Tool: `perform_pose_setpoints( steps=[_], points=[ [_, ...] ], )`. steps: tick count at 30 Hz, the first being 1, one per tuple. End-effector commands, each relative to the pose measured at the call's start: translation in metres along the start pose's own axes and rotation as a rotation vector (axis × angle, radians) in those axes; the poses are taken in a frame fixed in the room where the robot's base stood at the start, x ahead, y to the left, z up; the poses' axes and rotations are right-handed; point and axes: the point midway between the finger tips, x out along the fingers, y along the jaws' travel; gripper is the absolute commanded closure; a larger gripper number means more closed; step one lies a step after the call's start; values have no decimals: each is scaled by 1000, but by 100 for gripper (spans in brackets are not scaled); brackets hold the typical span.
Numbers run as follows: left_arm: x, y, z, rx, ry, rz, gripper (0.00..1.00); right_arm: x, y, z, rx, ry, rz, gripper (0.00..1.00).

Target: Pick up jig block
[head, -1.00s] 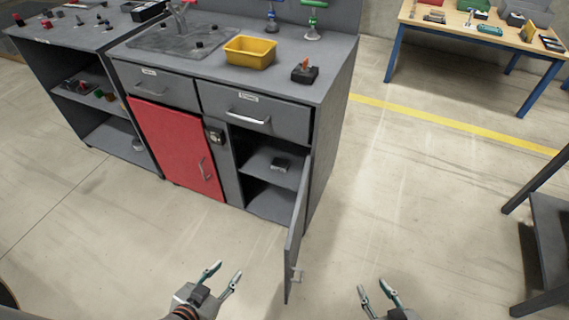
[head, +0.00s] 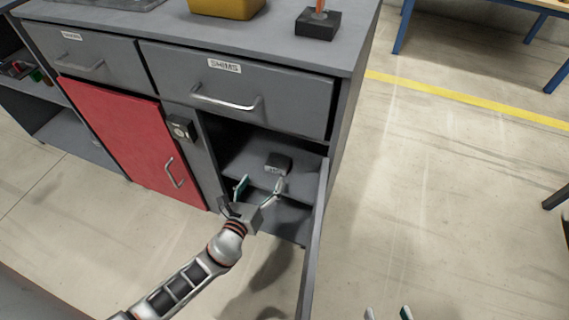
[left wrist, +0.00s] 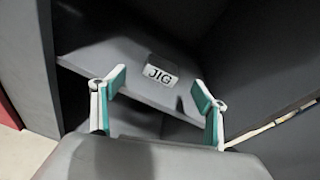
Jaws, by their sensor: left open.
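The jig block (head: 279,163) is a small dark grey block on the shelf inside the open cabinet. In the left wrist view, the jig block (left wrist: 161,73) shows a pale label reading "JIG" and lies beyond and between my fingertips. My left gripper (head: 260,186) is open and empty at the cabinet opening, in front of the block and apart from it. Its two teal-padded fingers (left wrist: 158,84) show in the left wrist view. My right gripper (head: 388,313) shows only its fingertips at the bottom edge, with a gap between them.
The grey cabinet door (head: 314,245) stands open to the right of my left arm. The shelf (head: 240,160) is otherwise clear. A drawer labelled "SHIMS" (head: 237,89) is shut above the opening. A red door (head: 125,135) is shut at left. Open floor lies to the right.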

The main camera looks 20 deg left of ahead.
Motion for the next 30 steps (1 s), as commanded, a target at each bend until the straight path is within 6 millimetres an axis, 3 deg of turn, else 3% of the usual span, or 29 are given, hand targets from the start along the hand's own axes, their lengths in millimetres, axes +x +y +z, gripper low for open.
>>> perform_pose_setpoints(
  steps=[1,7,24,30],
  points=[
    [5,4,-21,90,8,-6,27,1,-2,13,16,-21,-3,60],
    [25,-3,-19,277,-29,-32,27,2,-3,8,30,-12,-5,60],
    [89,-5,-17,286,-30,-33,27,4,-24,14,177,4,-35,60],
    [101,-6,-13,286,-34,-34,27,5,-30,13,217,12,-44,60]
  ],
)
